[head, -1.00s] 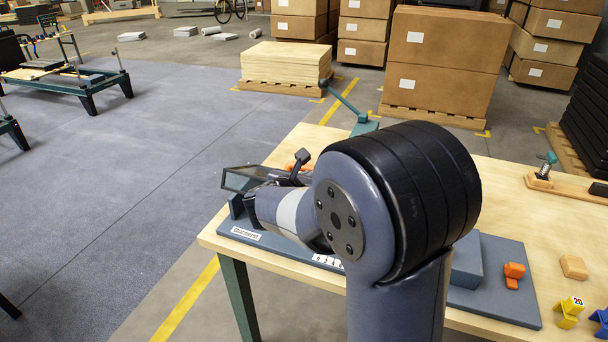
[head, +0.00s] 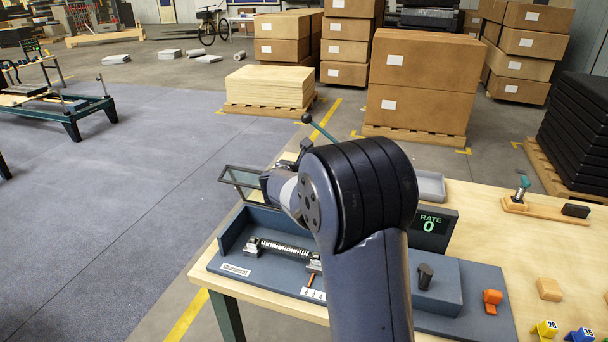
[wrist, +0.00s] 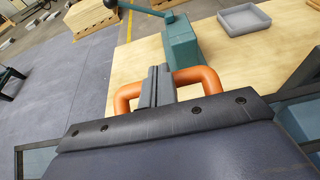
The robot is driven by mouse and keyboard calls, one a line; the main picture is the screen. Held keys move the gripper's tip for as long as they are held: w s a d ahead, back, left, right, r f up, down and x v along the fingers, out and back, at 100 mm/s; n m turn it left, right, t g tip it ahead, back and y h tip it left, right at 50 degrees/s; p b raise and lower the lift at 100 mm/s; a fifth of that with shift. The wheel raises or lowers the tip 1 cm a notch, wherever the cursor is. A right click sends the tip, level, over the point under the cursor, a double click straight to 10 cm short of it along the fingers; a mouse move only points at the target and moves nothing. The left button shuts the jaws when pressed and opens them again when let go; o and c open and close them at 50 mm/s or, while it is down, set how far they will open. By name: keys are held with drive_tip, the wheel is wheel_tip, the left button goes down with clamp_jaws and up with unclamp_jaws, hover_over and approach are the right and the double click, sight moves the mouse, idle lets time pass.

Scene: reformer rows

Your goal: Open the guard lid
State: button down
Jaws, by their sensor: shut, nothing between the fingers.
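The guard lid (head: 230,183), a dark frame with a clear panel, stands raised behind the trough on the bench in the head view. The trough under it is uncovered and shows a spring (head: 282,247). In the wrist view the orange handle (wrist: 205,76) shows beyond my gripper (wrist: 160,70). My gripper is shut with nothing between its fingers, and its fingers cross in front of the handle's bar. Whether they touch the bar I cannot tell. In the head view my arm hides the gripper tips, the handle and part of the lid.
A teal block with a lever (wrist: 182,45) stands beyond the handle, with a grey tray (wrist: 244,20) right of it. On the bench are a rate display (head: 432,228), a dark knob (head: 425,276) and an orange piece (head: 491,300).

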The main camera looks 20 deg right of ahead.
drive_tip(key=shift+w+d+r, duration=0.1)
drive_tip(key=shift+w+d, duration=0.25)
drive_tip(key=shift+w, duration=0.15)
drive_tip(key=shift+r, duration=0.1)
